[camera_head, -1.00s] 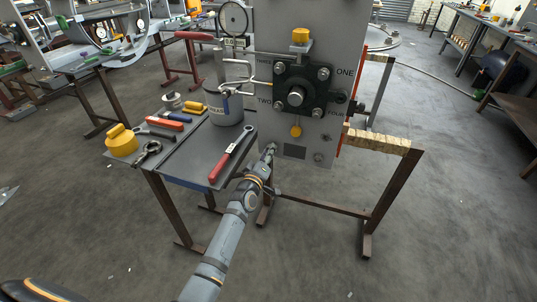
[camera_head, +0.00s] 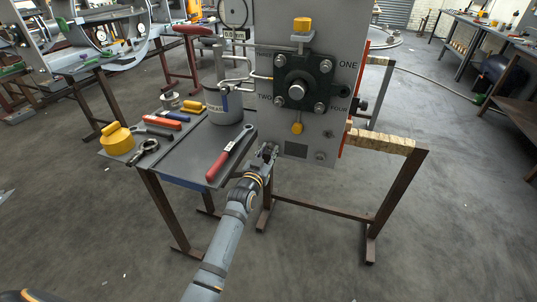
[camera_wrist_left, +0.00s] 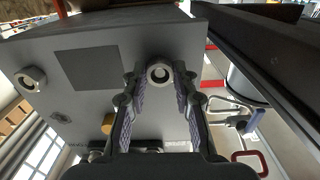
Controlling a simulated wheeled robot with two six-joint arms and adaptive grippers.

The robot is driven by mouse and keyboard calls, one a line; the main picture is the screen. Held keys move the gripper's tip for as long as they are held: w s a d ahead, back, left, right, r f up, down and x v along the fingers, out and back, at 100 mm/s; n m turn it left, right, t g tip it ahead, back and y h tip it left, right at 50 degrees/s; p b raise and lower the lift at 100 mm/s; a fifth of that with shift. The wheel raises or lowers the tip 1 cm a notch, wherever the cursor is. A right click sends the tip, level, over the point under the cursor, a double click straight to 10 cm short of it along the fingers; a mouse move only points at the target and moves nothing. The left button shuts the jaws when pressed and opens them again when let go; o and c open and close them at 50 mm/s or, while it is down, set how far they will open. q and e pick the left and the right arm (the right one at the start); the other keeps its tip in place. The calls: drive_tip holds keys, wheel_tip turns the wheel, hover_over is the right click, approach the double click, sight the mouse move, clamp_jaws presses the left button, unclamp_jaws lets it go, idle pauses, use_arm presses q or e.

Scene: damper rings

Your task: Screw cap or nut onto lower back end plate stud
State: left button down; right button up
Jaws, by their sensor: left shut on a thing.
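The grey end plate (camera_head: 325,60) stands upright beside the table. My left gripper (camera_head: 268,152) is at its lower left corner in the head view. In the left wrist view, the gripper (camera_wrist_left: 160,80) has one finger on each side of a round, pale metal nut or cap (camera_wrist_left: 160,72) and is shut on it, in front of the plate's corner. A stud behind it is hidden, so I cannot tell how far it is threaded. A similar round fitting (camera_wrist_left: 30,78) shows at the plate's other lower corner, also in the head view (camera_head: 320,157). My right gripper is not in view.
The table (camera_head: 190,150) left of the plate holds a red-handled tool (camera_head: 222,160), a grey canister (camera_head: 226,112), a yellow weight (camera_head: 116,138) and other hand tools. A trestle (camera_head: 385,143) stands to the right. Floor in front is clear.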

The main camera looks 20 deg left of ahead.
use_arm(q)
drive_tip(key=shift+f+m, duration=0.1)
drive_tip(key=shift+m, duration=0.8)
drive_tip(key=shift+m+b, duration=0.4)
drive_tip(key=shift+m, duration=1.4)
drive_tip(key=c, duration=1)
unclamp_jaws()
drive_tip(key=shift+s, duration=0.1)
drive_tip(key=shift+s+r+p, duration=0.2)
drive_tip(key=shift+s+p, duration=0.1)
drive_tip(key=shift+s, duration=0.1)
drive_tip(key=s+p, duration=0.1)
drive_tip(key=s, duration=0.3)
